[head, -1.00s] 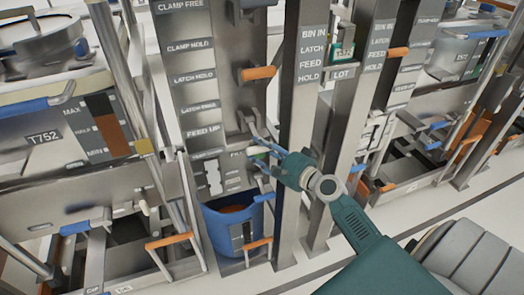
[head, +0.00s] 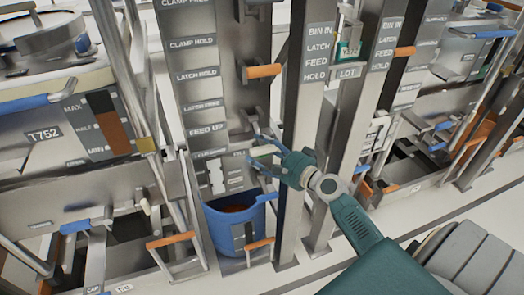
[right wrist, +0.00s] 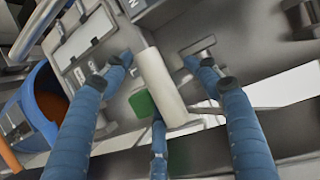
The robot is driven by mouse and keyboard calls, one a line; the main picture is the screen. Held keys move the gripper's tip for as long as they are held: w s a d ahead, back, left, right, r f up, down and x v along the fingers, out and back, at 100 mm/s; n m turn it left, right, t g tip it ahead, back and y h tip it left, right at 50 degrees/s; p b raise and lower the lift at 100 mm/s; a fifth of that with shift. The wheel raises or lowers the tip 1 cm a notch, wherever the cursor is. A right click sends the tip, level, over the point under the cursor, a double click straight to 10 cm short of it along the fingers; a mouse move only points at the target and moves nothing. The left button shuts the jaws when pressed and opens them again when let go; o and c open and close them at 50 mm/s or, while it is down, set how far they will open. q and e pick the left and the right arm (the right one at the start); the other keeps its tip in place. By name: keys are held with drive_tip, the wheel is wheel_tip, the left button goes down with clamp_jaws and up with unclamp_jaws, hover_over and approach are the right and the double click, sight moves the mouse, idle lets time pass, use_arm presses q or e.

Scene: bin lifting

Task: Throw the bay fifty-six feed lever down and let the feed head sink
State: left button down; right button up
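My right gripper (head: 263,158) is in front of the steel post with the label FEED UP (head: 207,129), above the blue bin (head: 238,222). In the right wrist view its blue fingers (right wrist: 160,75) are spread. A cream cylindrical handle (right wrist: 160,85), probably the feed lever's grip, lies between them. The fingers look apart from it, though contact of the lower finger is unclear. In the head view the handle is hidden by the gripper. I cannot pick out the feed head. My left gripper is not in view.
An orange-tipped lever (head: 262,71) sticks out higher on the same post. A steel upright labelled BIN IN, LATCH, FEED, HOLD (head: 314,75) stands close right of the gripper. A hopper marked T752 (head: 45,135) is at left. Pale floor is clear at lower right.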

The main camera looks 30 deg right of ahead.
drive_tip(key=shift+s+d+f, duration=0.15)
drive_tip(key=shift+f, duration=0.15)
drive_tip(key=shift+s, duration=0.3)
drive_tip(key=v, duration=1.1)
drive_tip(key=shift+s+r, duration=0.15)
drive_tip(key=shift+r, duration=0.15)
